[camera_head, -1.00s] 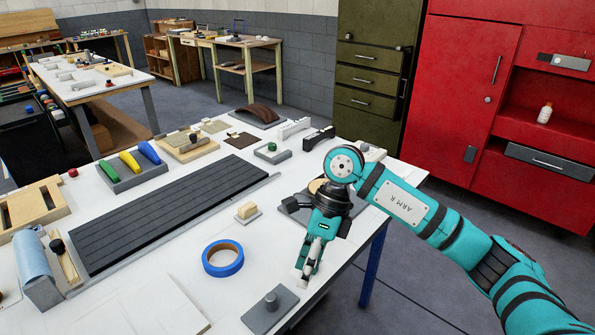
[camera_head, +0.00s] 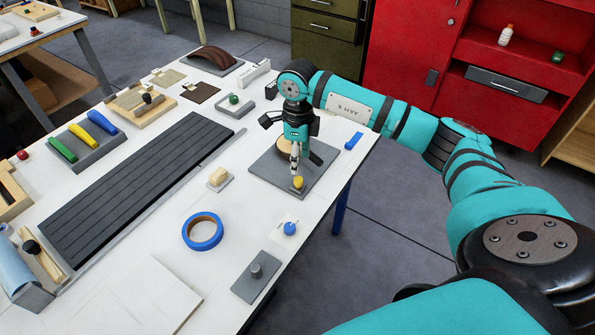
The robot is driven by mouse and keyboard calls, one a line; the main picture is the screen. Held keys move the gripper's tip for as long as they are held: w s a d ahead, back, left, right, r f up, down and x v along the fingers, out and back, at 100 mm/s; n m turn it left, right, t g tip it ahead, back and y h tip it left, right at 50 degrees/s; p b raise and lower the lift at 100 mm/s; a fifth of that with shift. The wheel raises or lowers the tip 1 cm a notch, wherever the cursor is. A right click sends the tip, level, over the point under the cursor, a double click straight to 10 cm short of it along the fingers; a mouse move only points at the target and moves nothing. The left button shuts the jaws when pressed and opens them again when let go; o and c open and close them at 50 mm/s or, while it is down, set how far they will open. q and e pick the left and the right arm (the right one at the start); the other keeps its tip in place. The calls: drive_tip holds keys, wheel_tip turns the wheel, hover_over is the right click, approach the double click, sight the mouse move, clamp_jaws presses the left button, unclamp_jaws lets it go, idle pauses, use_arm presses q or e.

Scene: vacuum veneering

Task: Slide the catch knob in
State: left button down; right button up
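A small yellow knob (camera_head: 298,182) sits near the front edge of a flat grey plate (camera_head: 275,176) on the white table. It looks like the catch knob, but I cannot be certain. A round wooden piece (camera_head: 284,152) on the same plate is partly hidden behind my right gripper. My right gripper (camera_head: 300,168) points down over the plate, with its fingertips just behind and above the yellow knob. I cannot tell whether they touch it or how far the fingers are apart. My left gripper is not in view.
A blue tape roll (camera_head: 202,231), a small blue-topped knob (camera_head: 290,228) and a grey plate with a peg (camera_head: 255,277) are in front. A blue block (camera_head: 353,140) lies right of the plate, near the table edge. A long dark slatted panel (camera_head: 135,185) lies left.

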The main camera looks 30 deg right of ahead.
sight(299, 178)
drive_tip(key=f, duration=0.2)
drive_tip(key=f+p, duration=0.1)
drive_tip(key=f, duration=0.2)
drive_tip(key=shift+s+f, duration=0.3)
drive_tip(key=shift+f, duration=0.05)
drive_tip(key=shift+w+f+p, duration=0.15)
drive_tip(key=shift+f+p, duration=0.15)
drive_tip(key=shift+f, duration=0.45)
drive_tip(key=shift+r, duration=0.1)
clamp_jaws()
